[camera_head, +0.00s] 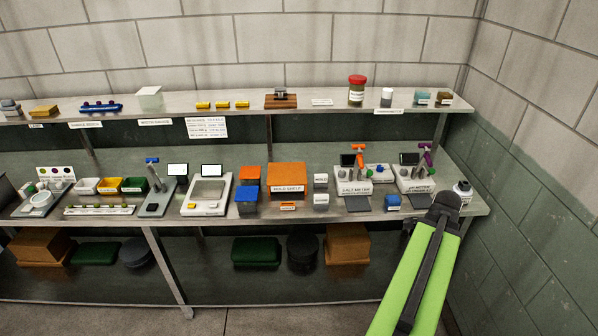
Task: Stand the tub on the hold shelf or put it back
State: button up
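An orange box-like stand (287,173) sits on the middle shelf, and its front label seems to read "HOLD SHELF". Nothing shows on its top. Small tub-like containers stand beside it: a blue one (246,197) at its left and a grey one with a white label (321,203) at its right. I cannot tell which is the task's tub. My green arm reaches in from the lower right. Its dark end (446,205) is at the right end of the middle shelf, and the gripper's fingers are hidden or not distinguishable.
A salt meter (354,187) and a pH meter (415,180) stand right of the orange stand. A small white container (463,188) stands just beyond my arm's end. A scale (207,194) stands at the left. A red-lidded jar (356,92) is on the upper shelf.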

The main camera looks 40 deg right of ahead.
aim_at(287, 173)
jog(key=u, duration=0.1)
jog(key=i, duration=0.95)
jog(key=z, duration=0.05)
